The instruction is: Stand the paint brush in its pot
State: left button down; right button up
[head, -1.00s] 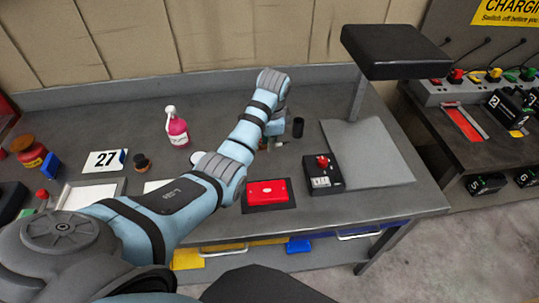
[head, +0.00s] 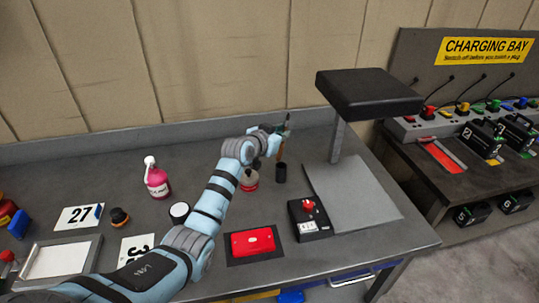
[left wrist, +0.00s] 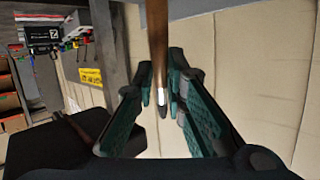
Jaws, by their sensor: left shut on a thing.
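The paint brush (head: 281,149) has a brown handle and is held nearly upright, slightly tilted, in my left gripper (head: 283,131). Its lower end appears close to the mouth of a small black pot (head: 281,173) on the bench; I cannot tell whether it is inside the rim or just above or behind it. In the left wrist view the brown brush shaft (left wrist: 158,42), with a pale metal band and dark end, lies between the teal fingers (left wrist: 163,100). The pot is not seen there. My right gripper is not in view.
A black raised pad on a post (head: 368,92) stands to the right. A black box with a red knob (head: 309,218) and a red case (head: 253,243) lie in front.

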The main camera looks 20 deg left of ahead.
aim_at(277, 157)
pick_arm(q)
jog(key=r+t, duration=0.1)
jog(key=n+t+y+b, duration=0.1)
jog(key=r+t, duration=0.1)
jog(key=shift+w+a+r+n+t+b, duration=0.1)
jog(key=shift+a+r+n+t+b, duration=0.2)
jog(key=shift+r+t+b, duration=0.1)
notch_tip(277, 157, down, 12)
jog(key=b, duration=1)
jog(key=shift+r, duration=0.2)
jog(key=c, duration=1.6)
grip_release()
jog(key=shift+o, duration=0.2)
jog(key=s, duration=1.2)
jog(key=shift+r, duration=0.1)
